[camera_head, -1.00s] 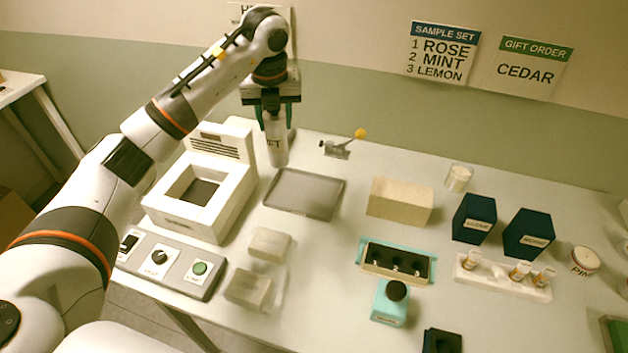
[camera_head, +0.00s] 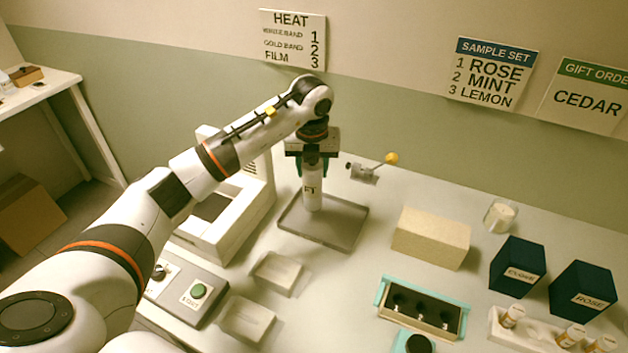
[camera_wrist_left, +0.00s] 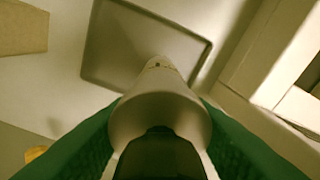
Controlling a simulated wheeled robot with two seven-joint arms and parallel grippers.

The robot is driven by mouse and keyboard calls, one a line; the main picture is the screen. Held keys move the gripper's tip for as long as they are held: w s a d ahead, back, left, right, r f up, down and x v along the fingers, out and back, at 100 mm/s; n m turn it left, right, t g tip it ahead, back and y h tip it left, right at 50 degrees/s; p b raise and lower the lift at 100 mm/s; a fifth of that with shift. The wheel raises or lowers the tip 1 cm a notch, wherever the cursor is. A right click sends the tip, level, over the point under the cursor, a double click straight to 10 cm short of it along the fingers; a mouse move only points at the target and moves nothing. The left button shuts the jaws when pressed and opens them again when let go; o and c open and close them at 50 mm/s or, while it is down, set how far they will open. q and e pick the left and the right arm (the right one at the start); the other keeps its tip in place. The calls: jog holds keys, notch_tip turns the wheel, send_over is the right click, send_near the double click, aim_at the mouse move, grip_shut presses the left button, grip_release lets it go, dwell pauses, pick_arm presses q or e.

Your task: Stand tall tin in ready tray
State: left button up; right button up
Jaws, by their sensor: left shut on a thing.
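The tall tin (camera_head: 312,194) is a pale upright cylinder with dark lettering, partly hidden by the fingers. My left gripper (camera_head: 312,168) is shut on its upper part and points down. The ready tray (camera_head: 345,236) is a shallow grey tray with a low rim. The tin's lower end shows over the tray's back-left part; I cannot tell whether it touches the floor. In the left wrist view the tin (camera_wrist_left: 160,110) runs away between the green fingers toward the grey tray (camera_wrist_left: 120,45). My right gripper is not in view.
A white heater-like unit (camera_head: 240,215) stands left of the tray, with a control panel (camera_head: 190,290) in front.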

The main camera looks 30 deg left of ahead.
pick_arm(q)
notch_tip(320, 180, down, 4)
jog(key=shift+r+p, duration=0.1)
jog(key=shift+p, duration=0.4)
jog(key=shift+f, duration=0.3)
jog(key=o, duration=1.2)
jog(key=shift+r, duration=0.1)
jog(key=shift+o, duration=0.2)
